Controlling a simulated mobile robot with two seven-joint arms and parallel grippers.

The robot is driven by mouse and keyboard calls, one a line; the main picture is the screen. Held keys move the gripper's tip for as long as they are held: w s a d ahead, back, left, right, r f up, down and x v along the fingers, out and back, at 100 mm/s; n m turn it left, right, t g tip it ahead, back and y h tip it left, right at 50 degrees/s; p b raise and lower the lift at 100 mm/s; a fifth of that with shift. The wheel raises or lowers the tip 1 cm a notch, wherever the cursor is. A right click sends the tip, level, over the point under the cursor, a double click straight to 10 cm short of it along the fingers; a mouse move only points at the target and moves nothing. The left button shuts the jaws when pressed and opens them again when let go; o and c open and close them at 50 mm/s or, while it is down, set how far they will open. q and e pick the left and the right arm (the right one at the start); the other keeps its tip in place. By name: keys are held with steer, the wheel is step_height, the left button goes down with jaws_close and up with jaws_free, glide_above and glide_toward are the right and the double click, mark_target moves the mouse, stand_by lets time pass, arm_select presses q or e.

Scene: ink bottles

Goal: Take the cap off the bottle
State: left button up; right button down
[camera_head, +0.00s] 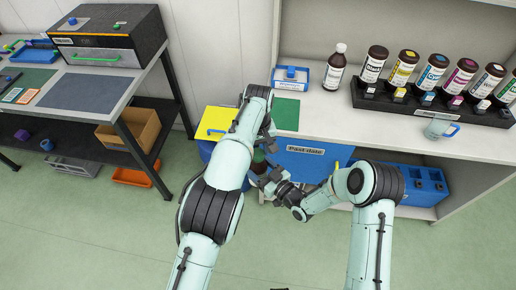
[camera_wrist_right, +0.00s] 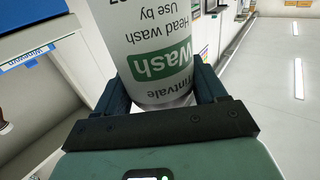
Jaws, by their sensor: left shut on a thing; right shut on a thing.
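The bottle shows close up in the right wrist view (camera_wrist_right: 150,50), pale with a green "Wash" label band, its lettering upside down. Its top is out of that frame. My right gripper (camera_wrist_right: 165,95) is shut on the bottle's body, one finger on each side. In the head view the bottle (camera_head: 258,161) is mostly hidden behind my arms, low in front of the bench. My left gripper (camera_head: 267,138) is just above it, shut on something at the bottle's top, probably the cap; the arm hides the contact.
A blue "Past date" box (camera_head: 305,152) stands close to the right of the bottle. A yellow-lidded blue bin (camera_head: 213,123) is at the left.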

mark_target(258, 152)
arm_select(q)
steer(key=n, duration=0.1)
steer(key=d+n, duration=0.1)
steer(key=n, duration=0.1)
steer(key=shift+n, duration=0.3)
arm_select(e)
steer(key=shift+s+a+r+y, duration=0.15)
steer(key=shift+a+y, duration=0.15)
steer(key=shift+a, duration=0.15)
arm_select(q)
steer(key=shift+a, duration=0.1)
steer(key=shift+r, duration=1)
arm_select(e)
steer(key=shift+s+f, duration=0.15)
steer(key=shift+f, duration=0.05)
arm_select(q)
steer(key=shift+a+r, duration=0.15)
steer(key=shift+r, duration=0.05)
steer(key=shift+a, duration=0.1)
arm_select(e)
steer(key=shift+d, duration=0.1)
arm_select(q)
steer(key=shift+a, duration=0.1)
arm_select(e)
steer(key=shift+w+d+r, duration=0.1)
steer(key=shift+w, duration=0.1)
arm_select(q)
steer(key=shift+r, duration=1.9)
